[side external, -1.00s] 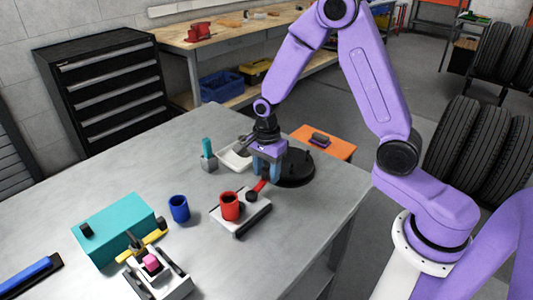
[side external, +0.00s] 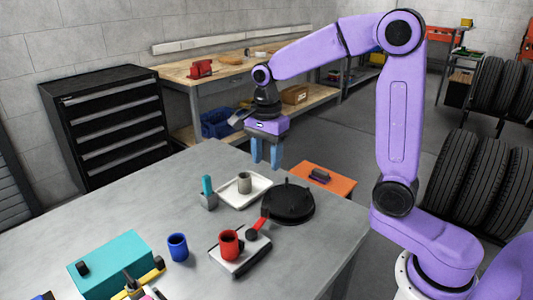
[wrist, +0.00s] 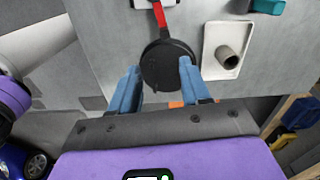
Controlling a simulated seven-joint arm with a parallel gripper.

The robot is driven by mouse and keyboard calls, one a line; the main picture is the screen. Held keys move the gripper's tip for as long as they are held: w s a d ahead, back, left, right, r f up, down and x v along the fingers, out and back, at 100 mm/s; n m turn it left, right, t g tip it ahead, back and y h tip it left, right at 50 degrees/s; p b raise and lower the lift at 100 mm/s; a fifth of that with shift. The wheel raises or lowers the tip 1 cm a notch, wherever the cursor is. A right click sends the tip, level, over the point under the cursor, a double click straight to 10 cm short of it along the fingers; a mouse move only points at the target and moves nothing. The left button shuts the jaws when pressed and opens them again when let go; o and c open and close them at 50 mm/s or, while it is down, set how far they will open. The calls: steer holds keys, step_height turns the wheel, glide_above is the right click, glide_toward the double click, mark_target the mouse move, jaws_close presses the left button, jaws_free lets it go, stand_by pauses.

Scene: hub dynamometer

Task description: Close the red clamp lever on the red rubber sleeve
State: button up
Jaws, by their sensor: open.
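The red rubber sleeve (side external: 229,244) stands upright like a cup on a pale clamp base (side external: 240,262) with dark parts. The red clamp lever (side external: 262,223) runs from a black knob (side external: 251,234) beside the sleeve and points away from it, toward a black disc. In the wrist view the lever (wrist: 159,14) shows at the top edge, its end at the disc's rim; the sleeve is out of that view. My gripper (side external: 266,165) has blue fingers, is open and empty, and hangs above the far edge of the table, apart from the lever. Its fingers (wrist: 160,68) flank the disc in the wrist view.
The black disc (side external: 287,204) lies beyond the lever. A white tray (side external: 232,197) holds a grey cup (side external: 244,183); a teal-handled item (side external: 207,192) stands beside it. A blue cup (side external: 178,247) and teal box (side external: 110,264) are at left. The table's right front is clear.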

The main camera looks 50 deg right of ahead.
steer(key=shift+r, duration=0.35)
steer(key=shift+s, duration=0.1)
